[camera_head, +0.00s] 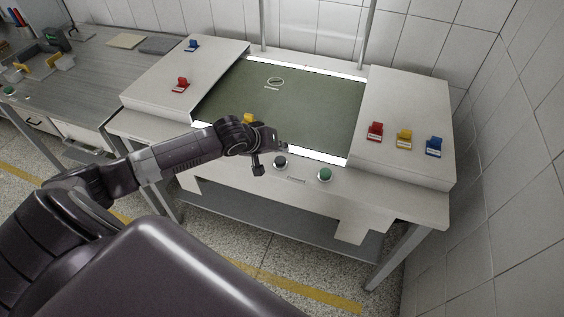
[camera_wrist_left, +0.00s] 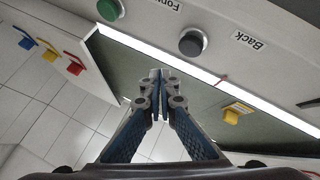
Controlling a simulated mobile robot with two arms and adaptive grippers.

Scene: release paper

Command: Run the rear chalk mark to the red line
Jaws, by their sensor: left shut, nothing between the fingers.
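A white oval chalk mark (camera_head: 275,81) lies on the green belt (camera_head: 315,105) toward its back, with a small pale label in front of it. A short red mark (camera_wrist_left: 222,80) shows by the front light strip in the left wrist view; I cannot tell whether it is the red line. The black button (camera_head: 280,161), labelled Back in the wrist view (camera_wrist_left: 192,41), and the green button (camera_head: 325,174) are on the front panel. My left gripper (camera_head: 285,146) is shut and empty, over the front edge near the black button. My arm hides part of the front belt. My right gripper is out of view.
Red (camera_head: 375,131), yellow (camera_head: 404,139) and blue (camera_head: 436,146) clips stand on the right side panel. Red (camera_head: 180,85) and blue (camera_head: 193,45) clips stand on the left panel. A yellow clip (camera_head: 249,118) is at the belt's front. A tiled wall borders the right.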

